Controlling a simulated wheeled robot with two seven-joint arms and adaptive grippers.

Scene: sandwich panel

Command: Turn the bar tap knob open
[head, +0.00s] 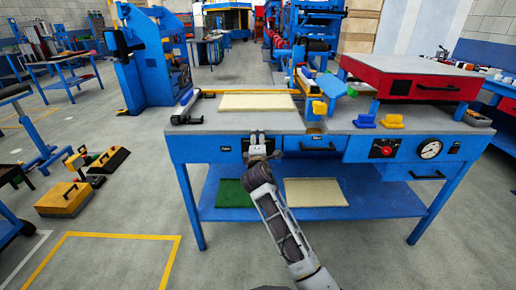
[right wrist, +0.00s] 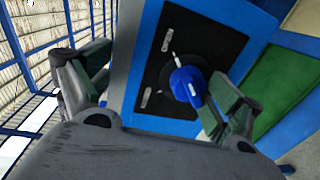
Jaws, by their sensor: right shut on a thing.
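The bar tap knob (right wrist: 186,84) is a round blue knob with a pale marker line. It sits on a black plate (right wrist: 157,62) with white labels, on the bench's blue front panel. My right gripper (head: 257,137) is at this plate, at the front edge of the bench, and hides the knob in the head view. My left gripper is not in view.
The blue workbench (head: 207,151) has a beige board (head: 257,102) on top and a lower shelf with a green sheet (head: 233,199) and another beige board (head: 315,192). A red knob (head: 386,149) and a gauge (head: 429,149) are on the front at the right.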

